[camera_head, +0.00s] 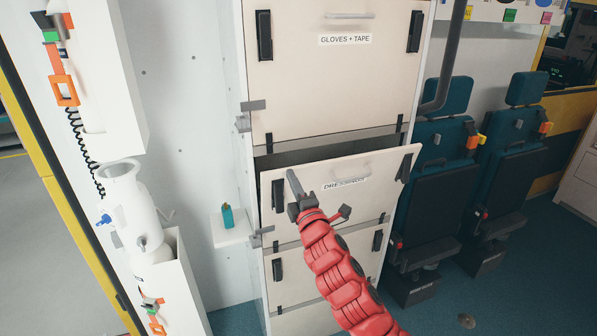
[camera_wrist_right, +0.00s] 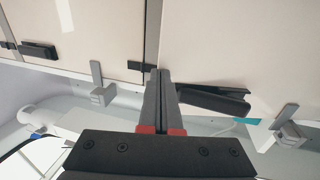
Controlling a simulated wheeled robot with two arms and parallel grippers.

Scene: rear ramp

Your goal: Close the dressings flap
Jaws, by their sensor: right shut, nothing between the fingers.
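The dressings flap (camera_head: 385,168) is a cream panel in the middle of the tall cabinet. It leans outward at its top edge, with a dark gap above it. My right gripper is shut and empty, in front of the flap's left part beside the left latch. In the right wrist view the shut fingers (camera_wrist_right: 160,74) are close to a tilted black latch (camera_wrist_right: 212,100); contact cannot be told. My left gripper is out of view.
The gloves and tape flap (camera_head: 335,75) above is closed. Grey brackets (camera_head: 243,121) stick out at the cabinet's left edge. A teal bottle (camera_head: 228,216) stands on a small white shelf on the left. Teal seats (camera_head: 434,165) are on the right, with open floor in front.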

